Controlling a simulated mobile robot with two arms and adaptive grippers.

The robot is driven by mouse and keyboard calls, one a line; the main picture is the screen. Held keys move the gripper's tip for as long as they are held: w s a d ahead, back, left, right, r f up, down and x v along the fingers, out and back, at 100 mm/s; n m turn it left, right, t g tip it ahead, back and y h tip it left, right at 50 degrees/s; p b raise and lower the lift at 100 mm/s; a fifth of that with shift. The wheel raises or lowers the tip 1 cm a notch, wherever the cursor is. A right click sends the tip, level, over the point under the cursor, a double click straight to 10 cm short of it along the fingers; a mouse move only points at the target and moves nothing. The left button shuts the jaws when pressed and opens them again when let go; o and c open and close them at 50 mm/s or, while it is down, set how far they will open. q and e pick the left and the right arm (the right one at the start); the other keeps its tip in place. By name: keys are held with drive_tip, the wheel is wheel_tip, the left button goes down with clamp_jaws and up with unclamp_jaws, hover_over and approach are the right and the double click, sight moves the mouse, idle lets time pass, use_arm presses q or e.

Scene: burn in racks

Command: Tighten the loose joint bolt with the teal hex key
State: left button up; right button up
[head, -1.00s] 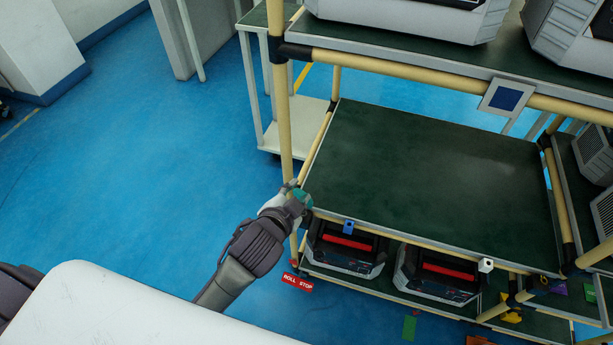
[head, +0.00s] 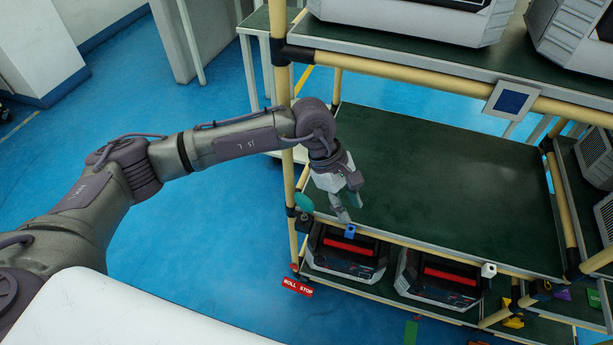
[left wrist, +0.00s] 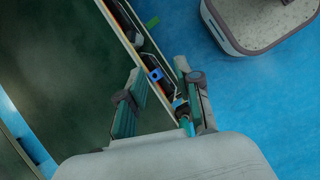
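The teal hex key (head: 304,202) shows as a rounded teal patch at the left front post. It is by the dark joint (head: 303,221) at the corner of the middle shelf. Its shaft and the bolt cannot be made out. My left gripper (head: 349,206) points down over the shelf's front left edge, right of the key and apart from it. In the left wrist view its two fingers (left wrist: 163,92) are spread with nothing held between them. A teal part, seemingly the key (left wrist: 187,127), shows low beside the right finger. My right gripper is in neither view.
A small blue holder (head: 350,231) sits on the front rail close below my left gripper. The middle shelf's green top (head: 440,180) is bare. Black-and-red units (head: 345,255) stand on the lower shelf. A red "ROLL STOP" tag (head: 297,287) hangs by the post foot.

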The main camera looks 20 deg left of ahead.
sight(307, 219)
use_arm(q)
drive_tip(key=w+a+y, duration=0.1)
drive_tip(key=a, duration=0.2)
drive_tip(key=w+a+y, duration=0.1)
drive_tip(key=a+y, duration=0.1)
drive_tip(key=a, duration=0.1)
drive_tip(key=w+a+t+y, duration=0.1)
drive_tip(key=w+a+y, duration=0.1)
drive_tip(key=a, duration=0.2)
drive_tip(key=shift+a+r+m, duration=0.1)
drive_tip(key=shift+r+m, duration=0.05)
drive_tip(key=shift+m, duration=0.25)
wheel_tip(307, 219, down, 14)
drive_tip(key=shift+r, duration=0.25)
drive_tip(key=shift+c, duration=0.3)
clamp_jaws()
